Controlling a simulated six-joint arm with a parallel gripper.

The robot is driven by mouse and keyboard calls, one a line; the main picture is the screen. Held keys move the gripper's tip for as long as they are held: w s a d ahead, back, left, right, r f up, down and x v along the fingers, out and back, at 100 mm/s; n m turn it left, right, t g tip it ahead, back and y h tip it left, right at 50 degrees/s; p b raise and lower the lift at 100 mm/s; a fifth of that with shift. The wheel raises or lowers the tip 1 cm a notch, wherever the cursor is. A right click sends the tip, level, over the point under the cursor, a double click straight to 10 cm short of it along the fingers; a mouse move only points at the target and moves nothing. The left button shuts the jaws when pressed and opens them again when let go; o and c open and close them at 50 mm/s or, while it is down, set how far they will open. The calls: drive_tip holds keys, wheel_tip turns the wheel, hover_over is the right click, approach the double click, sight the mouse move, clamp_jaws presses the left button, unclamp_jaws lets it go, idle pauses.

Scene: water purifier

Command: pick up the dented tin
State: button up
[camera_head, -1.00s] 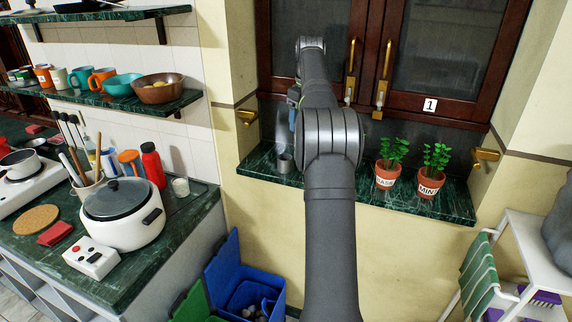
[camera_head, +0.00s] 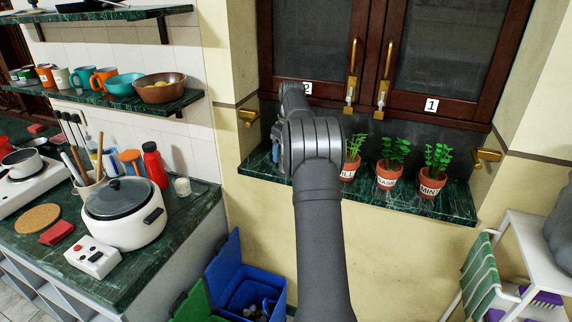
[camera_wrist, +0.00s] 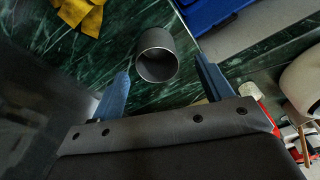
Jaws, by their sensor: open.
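The grey tin (camera_wrist: 157,57) stands on the green marble window sill (camera_wrist: 135,20) in the wrist view, its round open mouth toward the camera. I cannot make out a dent. My gripper (camera_wrist: 161,66) is open, its two blue fingers apart. The tin shows between and just beyond the fingertips, with a gap on each side. Nothing is held. In the head view my arm reaches over the sill (camera_head: 445,207) and hides the tin.
Potted herbs, including basil (camera_head: 387,177) and mint (camera_head: 431,184), stand along the sill. A yellow object (camera_wrist: 82,15) lies near the tin. A blue bin (camera_head: 245,285) is below the sill. Brown cupboard doors (camera_head: 312,45) close off the back.

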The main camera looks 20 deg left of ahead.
drive_tip(key=f, duration=0.5)
drive_tip(key=shift+w+a, duration=0.2)
drive_tip(key=c, duration=1.1)
drive_tip(key=shift+o, duration=0.2)
